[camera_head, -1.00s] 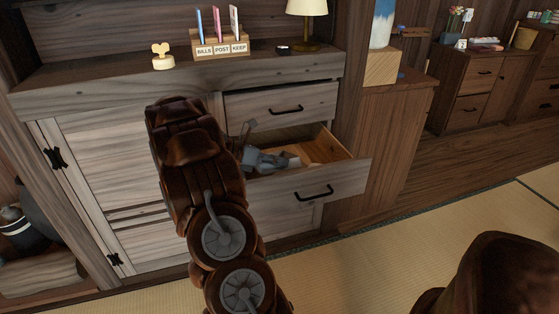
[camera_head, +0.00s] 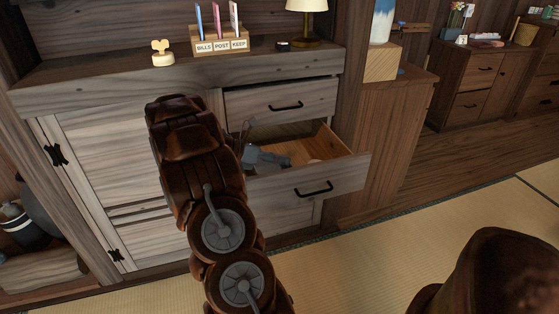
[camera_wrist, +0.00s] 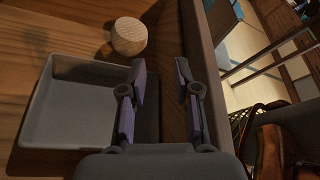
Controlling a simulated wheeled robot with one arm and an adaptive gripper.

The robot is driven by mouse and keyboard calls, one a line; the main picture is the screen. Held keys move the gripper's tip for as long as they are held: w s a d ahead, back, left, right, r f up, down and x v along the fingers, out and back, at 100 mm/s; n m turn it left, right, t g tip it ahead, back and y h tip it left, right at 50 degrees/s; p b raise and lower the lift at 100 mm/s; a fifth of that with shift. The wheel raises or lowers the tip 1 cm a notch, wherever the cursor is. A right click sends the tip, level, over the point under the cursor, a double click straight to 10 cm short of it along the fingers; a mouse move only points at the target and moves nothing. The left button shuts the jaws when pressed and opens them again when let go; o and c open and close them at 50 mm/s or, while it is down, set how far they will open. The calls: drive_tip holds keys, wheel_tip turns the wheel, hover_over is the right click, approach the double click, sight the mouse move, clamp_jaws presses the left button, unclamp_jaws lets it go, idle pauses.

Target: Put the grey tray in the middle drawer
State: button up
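The grey tray (camera_wrist: 72,112) lies on the wooden floor of the middle drawer in the wrist view, on the left, with its open side up and empty. My gripper (camera_wrist: 161,72) is open, its two fingers apart, over the tray's right side; the left finger and the palm hide part of the tray. I cannot tell whether a finger touches it. The middle drawer (camera_head: 335,176) is pulled out in the head view, and my gripper (camera_head: 283,160) is inside it. I cannot make out the tray there.
A round pale object (camera_wrist: 129,36) lies in the drawer beyond the tray. The drawer's front panel (camera_wrist: 203,45) runs close to my right finger. The upper drawer (camera_head: 283,106) is nearly shut above. A letter holder (camera_head: 220,44) and a lamp (camera_head: 307,12) stand on top.

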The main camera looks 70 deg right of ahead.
drive_tip(key=shift+r, duration=0.1)
drive_tip(key=v, duration=0.4)
drive_tip(key=p+v, duration=0.1)
drive_tip(key=v, duration=0.3)
drive_tip(key=r+p+v, duration=0.1)
drive_tip(key=v, duration=0.3)
drive_tip(key=s+a+m+t+y, duration=0.2)
drive_tip(key=a+m+t, duration=0.1)
drive_tip(key=a, duration=1)
drive_tip(key=s+a+m+t+y, duration=0.1)
drive_tip(key=s+a+m+t, duration=0.15)
drive_tip(key=a, duration=0.95)
drive_tip(key=s+a+m+t+y, duration=0.1)
drive_tip(key=s+a+m, duration=0.1)
drive_tip(key=a, duration=0.4)
drive_tip(key=s+a+f+m+t+y, duration=0.1)
drive_tip(key=s+a+m+y, duration=0.1)
drive_tip(key=s+a, duration=0.3)
drive_tip(key=s+a+m+t+y, duration=0.1)
drive_tip(key=s+a, duration=0.3)
drive_tip(key=a, duration=0.5)
drive_tip(key=shift+a+f+m+y, duration=0.15)
drive_tip(key=shift+f+m+y, duration=0.15)
drive_tip(key=shift+m, duration=0.45)
drive_tip(key=shift+s+r+p, duration=0.15)
drive_tip(key=shift+p, duration=0.15)
